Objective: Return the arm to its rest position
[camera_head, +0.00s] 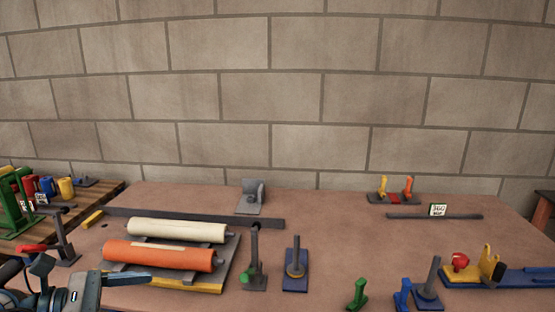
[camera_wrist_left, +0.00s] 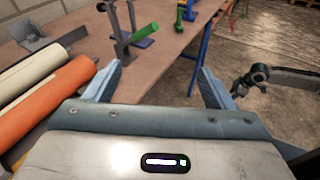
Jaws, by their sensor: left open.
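My left gripper (camera_head: 72,290) is at the bottom left of the head view, at the front left of the table, in front of the orange roller. In the left wrist view my left gripper (camera_wrist_left: 158,85) has its two blue-grey fingers wide apart with nothing between them. The fingers point across the table's front edge and the floor. A dark jointed arm part (camera_wrist_left: 262,75) at the right of the left wrist view looks like my right arm.
The orange roller (camera_head: 160,255) and cream roller (camera_head: 178,230) lie close by on the table (camera_head: 330,235). A post with a green knob (camera_head: 255,262), a blue-based post (camera_head: 295,268) and a green piece (camera_head: 357,294) stand further right. The middle back is mostly clear.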

